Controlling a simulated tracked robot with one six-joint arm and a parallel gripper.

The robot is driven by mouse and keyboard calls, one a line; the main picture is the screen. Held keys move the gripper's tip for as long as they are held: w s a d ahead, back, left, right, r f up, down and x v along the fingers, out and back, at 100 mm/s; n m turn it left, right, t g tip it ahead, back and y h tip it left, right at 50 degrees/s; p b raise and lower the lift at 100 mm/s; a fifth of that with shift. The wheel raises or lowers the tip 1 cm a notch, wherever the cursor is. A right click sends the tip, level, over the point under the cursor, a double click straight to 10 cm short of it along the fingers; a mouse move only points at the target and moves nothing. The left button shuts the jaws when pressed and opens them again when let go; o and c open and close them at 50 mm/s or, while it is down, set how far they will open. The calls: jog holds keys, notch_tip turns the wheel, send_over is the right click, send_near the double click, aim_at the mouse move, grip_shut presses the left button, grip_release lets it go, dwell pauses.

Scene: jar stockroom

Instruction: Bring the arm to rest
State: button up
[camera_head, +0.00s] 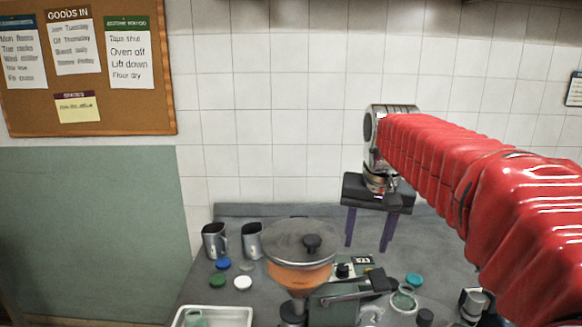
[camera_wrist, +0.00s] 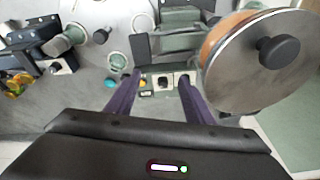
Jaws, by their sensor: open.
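My red-sleeved arm reaches in from the right in the head view. My gripper (camera_head: 367,225) hangs at its end above the back of the grey worktop (camera_head: 450,262), its two purple fingers pointing down. The fingers are apart with nothing held between them. In the wrist view my gripper (camera_wrist: 157,88) shows the same two purple fingers spread, with a small panel of buttons (camera_wrist: 165,82) seen beyond and between them. No finger appears to touch anything.
A lidded orange pan (camera_head: 300,252) stands left of my gripper, with a green machine (camera_head: 335,300) in front. Two metal jugs (camera_head: 215,240), several coloured lids (camera_head: 217,280), a glass jar (camera_head: 403,300) and a white tray (camera_head: 240,318) stand around. The tiled wall (camera_head: 280,130) is behind.

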jog(key=s+f+n+t, duration=0.1)
jog(key=s+f, duration=0.5)
jog(key=s, duration=0.5)
jog(key=s+f+n+t, duration=0.1)
jog(key=s+f, duration=0.5)
jog(key=s, duration=0.6)
jog(key=shift+n+t, duration=0.3)
jog(key=shift+t, duration=0.1)
